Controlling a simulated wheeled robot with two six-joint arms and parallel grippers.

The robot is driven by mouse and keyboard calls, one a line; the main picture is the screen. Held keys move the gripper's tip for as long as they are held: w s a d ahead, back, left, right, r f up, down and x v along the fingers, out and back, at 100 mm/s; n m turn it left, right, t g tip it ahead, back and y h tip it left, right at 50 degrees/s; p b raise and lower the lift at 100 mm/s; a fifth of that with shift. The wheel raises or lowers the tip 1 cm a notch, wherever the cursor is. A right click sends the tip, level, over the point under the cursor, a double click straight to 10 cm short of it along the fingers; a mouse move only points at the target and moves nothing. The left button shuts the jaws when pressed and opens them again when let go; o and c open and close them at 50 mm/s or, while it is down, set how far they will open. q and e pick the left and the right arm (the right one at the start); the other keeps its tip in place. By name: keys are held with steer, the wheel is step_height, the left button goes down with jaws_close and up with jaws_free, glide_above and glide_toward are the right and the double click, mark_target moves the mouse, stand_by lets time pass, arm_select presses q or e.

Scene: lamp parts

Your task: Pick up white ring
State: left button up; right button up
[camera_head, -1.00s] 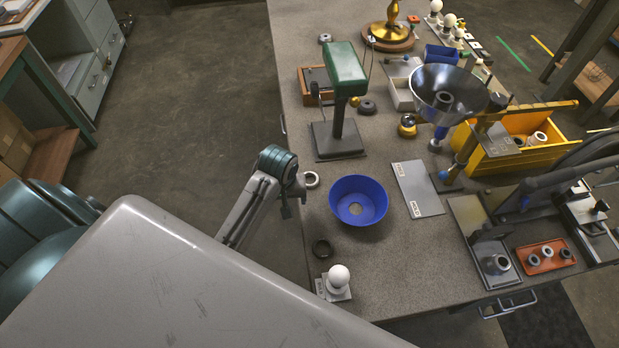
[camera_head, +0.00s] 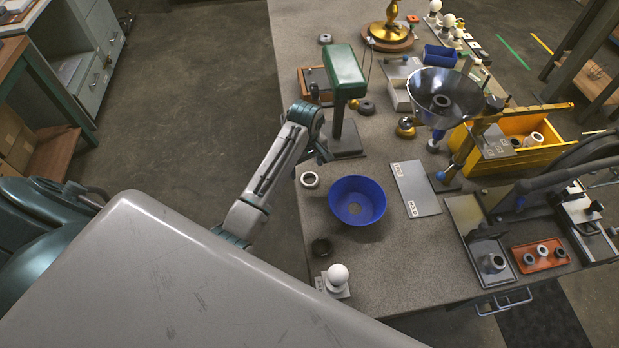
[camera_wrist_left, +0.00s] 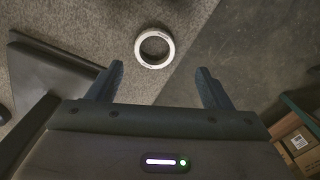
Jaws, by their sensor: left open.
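The white ring (camera_head: 310,180) lies flat on the grey table near its left edge, just left of the blue bowl (camera_head: 357,201). In the left wrist view the ring (camera_wrist_left: 154,47) lies beyond the fingertips, near the table edge and roughly between the two fingers, apart from both. My left gripper (camera_wrist_left: 160,75) is open with nothing between its fingers. In the head view the left gripper (camera_head: 323,153) is at the table's left edge, above and slightly beyond the ring; its fingers are small there. My right gripper is not in view.
A green-topped stand (camera_head: 344,75) rises close beside my left gripper. A grey plate (camera_head: 416,188) lies right of the bowl. The floor left of the table is clear.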

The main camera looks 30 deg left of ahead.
mark_target(309, 181)
arm_select(q)
steer(key=shift+d+f+p, duration=0.1)
steer(key=shift+f+p, duration=0.2)
steer(key=f, duration=0.1)
steer(key=f+p, duration=0.1)
steer(key=f, duration=0.1)
steer(key=shift+w+d+p, duration=0.2)
steer(key=shift+w+p, duration=0.05)
steer(key=shift+p, duration=0.05)
steer(key=shift+f, duration=0.8)
steer(key=c, duration=1)
